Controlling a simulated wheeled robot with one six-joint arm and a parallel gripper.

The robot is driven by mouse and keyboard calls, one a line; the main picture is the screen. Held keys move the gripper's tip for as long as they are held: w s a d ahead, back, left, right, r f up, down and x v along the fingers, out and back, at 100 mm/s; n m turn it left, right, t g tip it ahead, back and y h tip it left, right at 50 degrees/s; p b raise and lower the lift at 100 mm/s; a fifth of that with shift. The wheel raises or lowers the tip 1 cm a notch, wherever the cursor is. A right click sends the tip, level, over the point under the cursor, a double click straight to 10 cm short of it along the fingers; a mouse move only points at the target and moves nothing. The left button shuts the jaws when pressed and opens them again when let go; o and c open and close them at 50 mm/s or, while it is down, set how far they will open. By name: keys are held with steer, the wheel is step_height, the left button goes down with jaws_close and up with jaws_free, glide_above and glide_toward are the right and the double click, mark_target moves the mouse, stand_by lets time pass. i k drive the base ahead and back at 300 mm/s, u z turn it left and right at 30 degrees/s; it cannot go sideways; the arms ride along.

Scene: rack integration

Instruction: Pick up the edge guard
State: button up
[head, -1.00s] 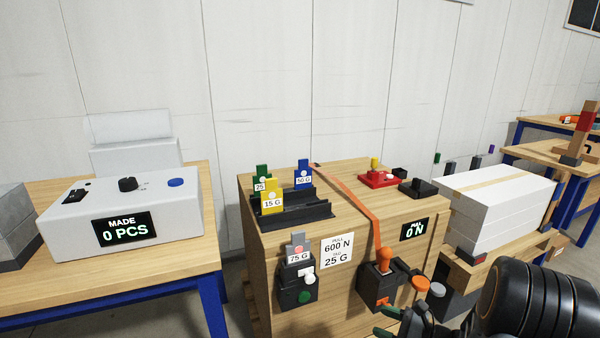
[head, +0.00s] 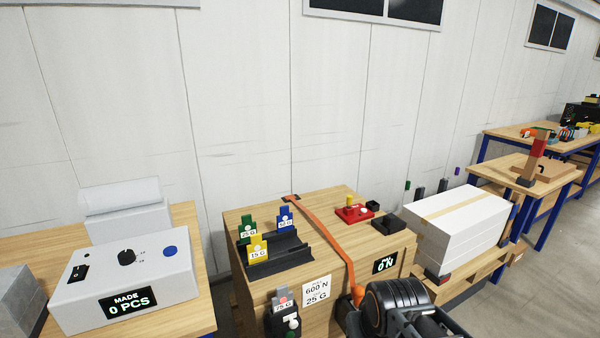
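I cannot tell for certain which piece is the edge guard. An orange strap (head: 322,232) runs over the crate. My dark arm link fills the bottom centre, in front of the crate's right front. My gripper's fingers do not show in the head view.
A black rack (head: 275,255) with green, yellow and blue gram tags stands on the crate. A grey control box (head: 125,280) reading 0 PCS is on the left table. The cartons rest on a pallet (head: 470,270) at right. Farther tables stand at far right; open floor (head: 560,285) shows at lower right.

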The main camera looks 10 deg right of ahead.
mark_target(395, 224)
steer(key=z, duration=2.05)
steer(key=i, duration=1.45)
steer(key=u, duration=3.2)
steer(key=i, duration=0.5)
steer(key=u, duration=0.1)
